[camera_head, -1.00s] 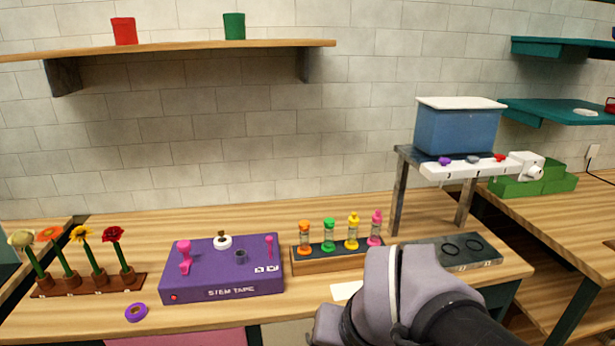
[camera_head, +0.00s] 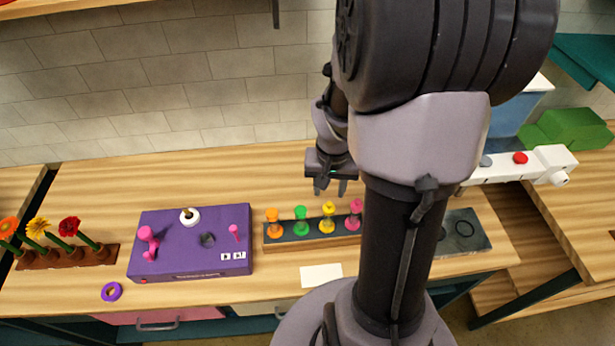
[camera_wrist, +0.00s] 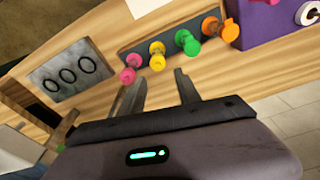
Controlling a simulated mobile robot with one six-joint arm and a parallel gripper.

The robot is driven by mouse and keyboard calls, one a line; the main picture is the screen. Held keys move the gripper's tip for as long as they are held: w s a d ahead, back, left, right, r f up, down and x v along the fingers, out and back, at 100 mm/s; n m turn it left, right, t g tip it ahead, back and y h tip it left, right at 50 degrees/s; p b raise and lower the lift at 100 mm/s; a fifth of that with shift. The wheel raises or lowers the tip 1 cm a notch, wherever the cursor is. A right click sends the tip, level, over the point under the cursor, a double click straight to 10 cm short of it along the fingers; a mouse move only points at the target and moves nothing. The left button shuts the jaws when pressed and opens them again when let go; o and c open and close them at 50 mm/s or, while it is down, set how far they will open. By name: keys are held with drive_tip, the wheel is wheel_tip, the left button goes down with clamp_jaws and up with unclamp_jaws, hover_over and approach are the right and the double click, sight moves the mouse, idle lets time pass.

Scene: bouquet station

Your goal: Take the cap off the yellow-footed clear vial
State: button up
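The yellow-footed clear vial (camera_head: 328,217) stands upright in the dark rack (camera_head: 285,235), between the green and pink vials. A yellow cap sits on its top. It also shows in the wrist view (camera_wrist: 157,55), seen from above, just beyond my fingertips. My gripper (camera_head: 331,191) points down above the yellow vial, its fingers apart with nothing between them. In the wrist view my gripper (camera_wrist: 158,76) is also open, its two fingers either side of the line to the yellow cap and not touching it.
The orange vial (camera_head: 272,221), green vial (camera_head: 301,220) and pink vial (camera_head: 354,213) share the rack closely. A purple stem tape box (camera_head: 190,257) stands left, and a grey ringed plate (camera_head: 466,230) right. A white card (camera_head: 321,275) lies in front.

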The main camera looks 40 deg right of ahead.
sight(330, 203)
drive_tip(key=f, duration=0.4)
drive_tip(key=d+f+b, duration=0.1)
drive_tip(key=f, duration=0.2)
drive_tip(key=shift+w, duration=0.2)
drive_tip(key=shift+s+a+r, duration=0.1)
drive_tip(key=shift+c, duration=0.2)
clamp_jaws()
